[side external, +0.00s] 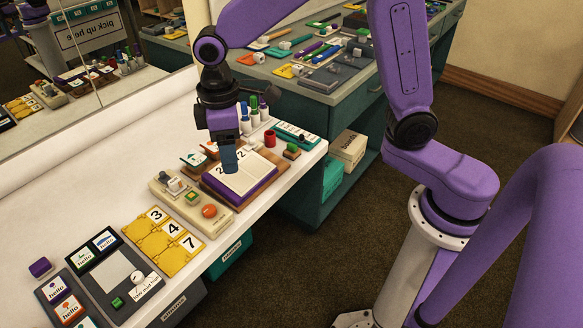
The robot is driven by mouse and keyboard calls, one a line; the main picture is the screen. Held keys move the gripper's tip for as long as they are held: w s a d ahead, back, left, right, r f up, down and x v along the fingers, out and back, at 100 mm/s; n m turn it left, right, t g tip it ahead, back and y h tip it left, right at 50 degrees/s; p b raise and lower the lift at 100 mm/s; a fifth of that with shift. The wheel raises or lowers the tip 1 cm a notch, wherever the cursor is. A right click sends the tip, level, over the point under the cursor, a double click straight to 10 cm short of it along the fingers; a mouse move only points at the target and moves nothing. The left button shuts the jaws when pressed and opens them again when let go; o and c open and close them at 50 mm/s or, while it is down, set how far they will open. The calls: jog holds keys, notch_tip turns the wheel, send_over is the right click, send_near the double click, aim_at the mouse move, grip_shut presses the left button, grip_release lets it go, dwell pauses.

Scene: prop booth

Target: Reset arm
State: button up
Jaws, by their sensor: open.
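My arm is purple with dark joints and reaches in from the right. The book lies on a brown wooden board (214,189).
On the white counter (90,170) stand a beige button box (190,203), yellow number tiles (163,241), a dark card tray (112,283), a red cup (270,138) and several bottles (254,110). A mirror (70,60) backs the counter. A teal cabinet (330,125) with props stands behind.

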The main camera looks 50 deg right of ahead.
jog(key=s+d+n, duration=0.1)
jog(key=s+d, duration=0.5)
jog(key=s, duration=0.5)
jog(key=s+d+n, duration=0.1)
jog(key=s+d, duration=0.6)
jog(key=s, duration=0.5)
jog(key=shift+d+r, duration=0.3)
jog(key=shift+r, duration=0.15)
